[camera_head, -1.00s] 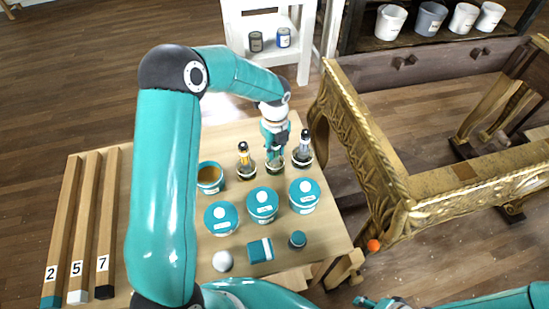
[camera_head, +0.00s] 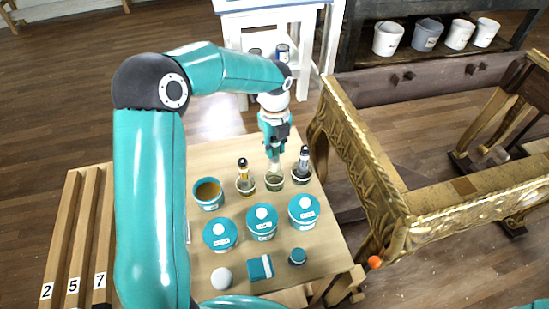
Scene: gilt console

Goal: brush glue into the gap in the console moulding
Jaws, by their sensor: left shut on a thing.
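My left gripper (camera_head: 275,143) points down above the worktable and is shut on a pale brush. The brush's lower end is over or in the middle glass jar (camera_head: 273,182); I cannot tell which. A jar with an orange-handled brush (camera_head: 243,168) stands left of it, and a jar with a grey-handled brush (camera_head: 303,158) right of it. The gilt console (camera_head: 365,155) stands right of the table, with carved moulding; I cannot make out the gap. My right gripper is not in view.
An open pot (camera_head: 208,194), several teal-lidded pots (camera_head: 262,221), a white ball (camera_head: 221,278) and a teal-and-white block (camera_head: 260,267) sit on the worktable (camera_head: 210,158). Numbered wooden strips (camera_head: 75,240) lie left. An orange ball (camera_head: 375,262) is at the console's near corner.

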